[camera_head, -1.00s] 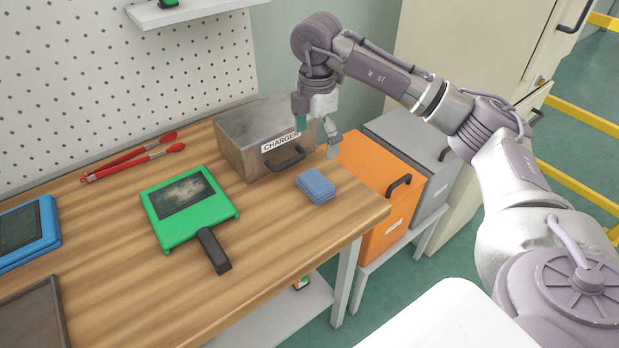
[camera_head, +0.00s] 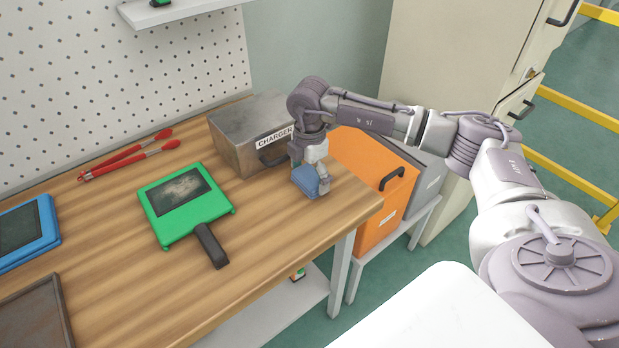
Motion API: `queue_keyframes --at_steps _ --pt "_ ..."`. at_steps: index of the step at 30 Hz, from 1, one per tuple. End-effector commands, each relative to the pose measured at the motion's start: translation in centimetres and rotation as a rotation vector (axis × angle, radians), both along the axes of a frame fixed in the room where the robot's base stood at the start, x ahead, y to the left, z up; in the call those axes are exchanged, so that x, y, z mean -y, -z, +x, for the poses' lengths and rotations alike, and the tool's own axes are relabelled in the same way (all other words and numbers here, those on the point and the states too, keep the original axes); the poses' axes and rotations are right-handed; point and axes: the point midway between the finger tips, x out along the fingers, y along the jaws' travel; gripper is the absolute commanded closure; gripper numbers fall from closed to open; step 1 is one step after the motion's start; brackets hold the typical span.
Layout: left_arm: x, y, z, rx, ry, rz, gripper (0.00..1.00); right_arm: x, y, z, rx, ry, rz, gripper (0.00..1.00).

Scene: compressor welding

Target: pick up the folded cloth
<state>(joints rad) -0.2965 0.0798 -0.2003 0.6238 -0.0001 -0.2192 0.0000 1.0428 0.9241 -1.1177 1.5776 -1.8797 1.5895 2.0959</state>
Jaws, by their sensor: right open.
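The folded cloth (camera_head: 306,182) is a small blue pad near the right end of the wooden table, in front of the metal charger box. My right gripper (camera_head: 310,181) is open and low over the cloth, pointing down. One finger is at the cloth's far left side and the other at its right side. The gripper hides part of the cloth, and I cannot tell whether the fingers touch it. My left gripper is not in view.
The metal charger box (camera_head: 236,147) stands close behind the cloth. A green device with a black handle (camera_head: 187,205) lies to the left. Red tongs (camera_head: 130,160), a blue tablet (camera_head: 27,232) and a dark tray (camera_head: 35,318) lie farther left. An orange box (camera_head: 372,170) stands beyond the table's right edge.

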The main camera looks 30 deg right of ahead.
Motion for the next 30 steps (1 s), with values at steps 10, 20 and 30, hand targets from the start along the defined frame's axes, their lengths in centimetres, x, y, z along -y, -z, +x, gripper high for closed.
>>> queue_keyframes --at_steps 10,20,30 --pt "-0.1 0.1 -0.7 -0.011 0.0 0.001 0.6 0.0 0.0 0.0 0.0 0.0 0.001 0.38" --pt "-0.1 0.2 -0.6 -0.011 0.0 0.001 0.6 0.0 -0.3 0.0 0.001 0.0 0.001 0.41" --pt "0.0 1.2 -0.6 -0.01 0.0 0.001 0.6 0.4 -4.4 -0.3 0.002 0.003 -0.001 0.41"
